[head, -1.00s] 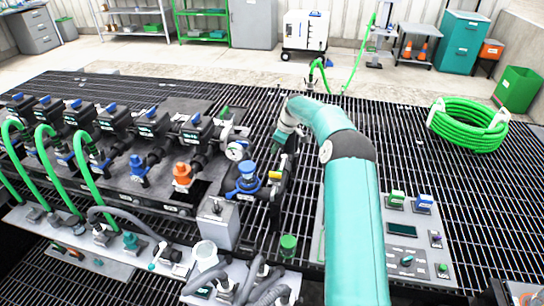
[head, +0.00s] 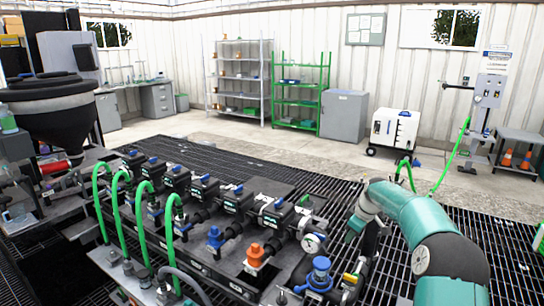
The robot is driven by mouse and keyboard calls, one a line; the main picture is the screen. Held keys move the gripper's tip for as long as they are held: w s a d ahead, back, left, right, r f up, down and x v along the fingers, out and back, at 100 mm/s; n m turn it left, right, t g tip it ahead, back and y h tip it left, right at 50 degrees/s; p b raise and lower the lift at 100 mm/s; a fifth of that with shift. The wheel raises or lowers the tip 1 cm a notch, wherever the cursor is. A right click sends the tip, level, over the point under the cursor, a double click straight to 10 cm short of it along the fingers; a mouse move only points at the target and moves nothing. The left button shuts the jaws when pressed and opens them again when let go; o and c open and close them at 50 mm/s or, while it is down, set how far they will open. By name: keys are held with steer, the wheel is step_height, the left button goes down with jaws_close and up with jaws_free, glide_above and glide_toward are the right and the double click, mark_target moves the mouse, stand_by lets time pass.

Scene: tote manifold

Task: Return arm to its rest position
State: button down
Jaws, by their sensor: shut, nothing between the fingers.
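My teal arm (head: 415,220) enters at the lower right of the head view and reaches toward the far end of the manifold. It bends down at a pale wrist joint. My dark gripper (head: 368,246) hangs below the wrist, small and partly hidden; it is shut with nothing visible in it. It appears just right of the pressure gauge (head: 313,243) and behind the blue-topped valve (head: 319,275) in the picture. The exact gap to these parts cannot be told.
The valve manifold (head: 225,205) has green hoses (head: 116,205) and an orange cap (head: 255,257). A black hopper (head: 55,110) stands at left. Shelves (head: 301,92), a grey cabinet (head: 343,115) and a white wheeled unit (head: 393,130) line the back. Grating (head: 330,180) beyond the manifold is clear.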

steer(key=s+a+r+m+h, duration=0.1)
steer(key=s+a+r, duration=0.3)
steer(key=s+r, duration=0.25)
steer(key=s+a+r+m+t+h, duration=0.1)
steer(key=s+a+r+m, duration=0.15)
steer(key=s+r, duration=0.4)
steer(key=s+a+r+m+h, duration=0.1)
steer(key=s+a+r, duration=0.4)
steer(key=s, duration=0.3)
steer(key=s+a+f+m+t, duration=0.1)
steer(key=s+m, duration=0.1)
steer(key=s, duration=1)
steer(key=s+a+f+m+t, duration=0.1)
steer(key=s+f+m, duration=0.1)
steer(key=s, duration=0.9)
steer(key=shift+s+f+m, duration=0.2)
steer(key=shift+s+m, duration=0.2)
steer(key=shift+m, duration=0.15)
